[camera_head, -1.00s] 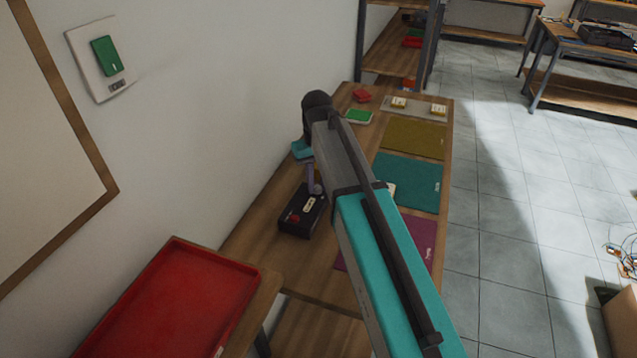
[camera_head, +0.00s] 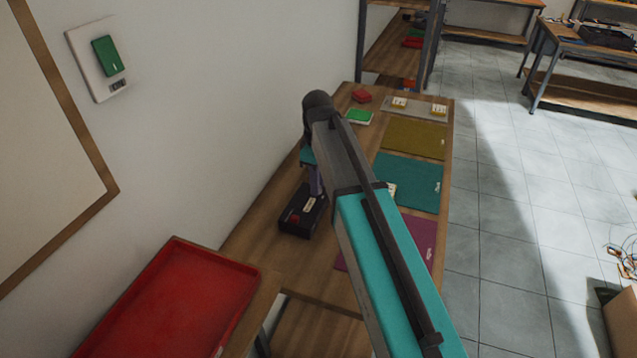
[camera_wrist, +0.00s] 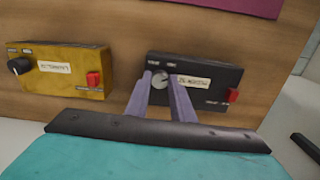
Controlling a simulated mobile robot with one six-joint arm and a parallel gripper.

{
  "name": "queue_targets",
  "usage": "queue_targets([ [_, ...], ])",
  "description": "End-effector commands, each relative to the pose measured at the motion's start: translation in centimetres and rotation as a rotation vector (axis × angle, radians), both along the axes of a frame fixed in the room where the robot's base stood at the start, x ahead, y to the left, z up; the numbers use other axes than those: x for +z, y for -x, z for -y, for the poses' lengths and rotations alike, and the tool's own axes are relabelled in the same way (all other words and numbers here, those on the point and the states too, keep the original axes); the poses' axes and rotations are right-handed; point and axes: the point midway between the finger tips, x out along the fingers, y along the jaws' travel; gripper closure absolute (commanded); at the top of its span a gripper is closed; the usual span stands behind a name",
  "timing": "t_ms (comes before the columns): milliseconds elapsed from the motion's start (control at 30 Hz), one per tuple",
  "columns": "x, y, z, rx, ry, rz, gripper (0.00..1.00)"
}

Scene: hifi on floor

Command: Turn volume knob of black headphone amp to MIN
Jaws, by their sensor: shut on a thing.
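The black headphone amp (camera_wrist: 205,88) is on the right in the wrist view, with a label and a red switch (camera_wrist: 233,95). Its round silver-grey volume knob (camera_wrist: 159,80) is at its left end. My gripper (camera_wrist: 159,77) has its purple fingers on either side of this knob and is shut on it. The fingers hide part of the knob, and I cannot read its setting. In the head view the black amp (camera_head: 301,214) lies on the wooden table, with my gripper (camera_head: 317,194) at its far right corner.
A yellow amp (camera_wrist: 60,66) with a black knob stands left of the black one in the wrist view. In the head view, a red tray (camera_head: 180,305) is in front, and coloured mats (camera_head: 408,180) lie along the right side. The white wall is close on the left.

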Motion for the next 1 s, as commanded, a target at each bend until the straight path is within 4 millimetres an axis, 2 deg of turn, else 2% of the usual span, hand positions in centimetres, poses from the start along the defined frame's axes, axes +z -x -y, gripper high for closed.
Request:
queue_targets([
  [600,0.01,0.05,0.06,0.054,0.001,-0.001,1.00],
  [633,0.01,0.05,0.06,0.054,0.001,-0.001,0.74],
  [700,0.00,0.06,0.07,0.054,0.001,-0.001,0.62],
  [733,0.00,0.04,0.07,0.054,0.001,-0.001,0.59],
  [1000,0.00,0.02,0.07,0.053,0.001,-0.001,0.59],
])
